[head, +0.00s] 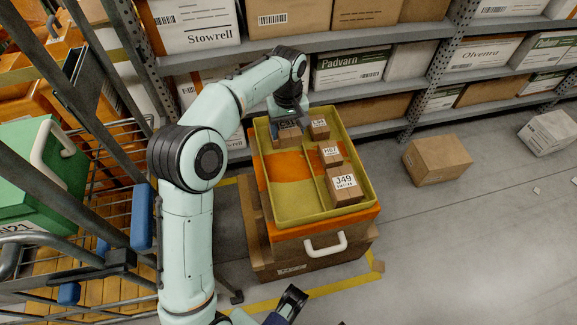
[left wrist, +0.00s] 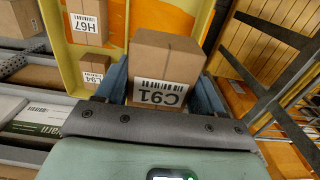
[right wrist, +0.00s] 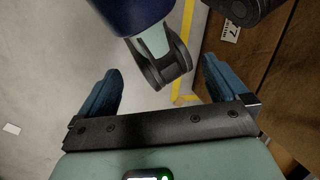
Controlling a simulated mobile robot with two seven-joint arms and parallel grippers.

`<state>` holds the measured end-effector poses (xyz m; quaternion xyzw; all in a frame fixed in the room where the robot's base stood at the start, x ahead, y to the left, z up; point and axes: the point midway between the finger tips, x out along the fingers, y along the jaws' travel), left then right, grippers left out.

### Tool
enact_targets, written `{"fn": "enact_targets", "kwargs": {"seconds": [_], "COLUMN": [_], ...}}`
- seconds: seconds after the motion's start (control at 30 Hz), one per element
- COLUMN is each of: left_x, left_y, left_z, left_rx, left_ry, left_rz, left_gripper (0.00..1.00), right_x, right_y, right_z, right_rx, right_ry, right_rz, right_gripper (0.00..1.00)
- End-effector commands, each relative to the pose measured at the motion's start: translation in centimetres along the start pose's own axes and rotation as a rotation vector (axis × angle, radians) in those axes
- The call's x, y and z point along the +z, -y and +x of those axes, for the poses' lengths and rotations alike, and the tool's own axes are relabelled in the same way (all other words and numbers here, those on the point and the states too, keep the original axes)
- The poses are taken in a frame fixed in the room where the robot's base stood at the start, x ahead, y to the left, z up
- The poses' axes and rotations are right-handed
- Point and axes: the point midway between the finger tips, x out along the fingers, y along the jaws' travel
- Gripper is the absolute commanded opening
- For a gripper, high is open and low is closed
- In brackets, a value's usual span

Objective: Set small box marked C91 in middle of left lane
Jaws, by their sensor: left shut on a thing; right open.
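The small brown box marked C91 (head: 289,137) is between the fingers of my left gripper (head: 285,123), at the far end of the tray's left lane. In the left wrist view, the box (left wrist: 168,58) shows its C91 label between the blue fingers (left wrist: 160,88). I cannot tell whether it touches the tray floor. The yellow-green tray (head: 369,191) has a lengthwise divider. The left lane (head: 288,190) is otherwise bare, with an orange patch in its middle. My right gripper (right wrist: 160,75) is open and empty, low over the floor.
The right lane holds boxes marked L94 (head: 319,129), H67 (head: 330,153) and J49 (head: 343,186). A wire cart (head: 140,215) stands at left, racks (head: 340,92) behind. A loose carton (head: 437,160) lies on open floor at right.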

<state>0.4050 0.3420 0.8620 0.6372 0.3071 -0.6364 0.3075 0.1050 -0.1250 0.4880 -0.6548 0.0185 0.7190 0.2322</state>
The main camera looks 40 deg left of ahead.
Motion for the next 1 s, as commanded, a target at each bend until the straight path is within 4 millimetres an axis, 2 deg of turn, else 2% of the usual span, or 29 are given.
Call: {"fn": "enact_targets", "kwargs": {"seconds": [0.03,0.1,0.3,0.57,0.83,1.0], "left_x": [0.1,0.0,0.1,0.1,0.1,0.1], "left_y": [0.1,0.1,0.0,0.0,0.0,0.0], "left_z": [1.9,3.8,8.5,10.8,15.4,16.1], "left_rx": [-0.004,-0.005,-0.004,-0.002,-0.002,0.0], "left_ry": [0.005,0.005,0.004,0.001,0.002,0.0], "left_rz": [0.0,0.0,0.002,0.002,0.003,0.003], "left_gripper": [0.36,0.36,0.36,0.36,0.36,0.36], "right_x": [-0.2,-0.5,-2.1,-3.1,-4.7,-5.1], "right_y": [-0.1,-0.2,-0.5,-0.7,-1.1,-1.2], "right_z": [0.6,0.9,1.8,2.2,3.1,3.1], "right_rx": [-0.001,-0.002,-0.001,0.0,0.002,0.002], "right_ry": [-0.004,-0.011,-0.054,-0.083,-0.125,-0.135], "right_rz": [-0.001,-0.001,0.002,0.004,0.009,0.009], "right_gripper": [1.0,1.0,1.0,1.0,1.0,1.0]}}
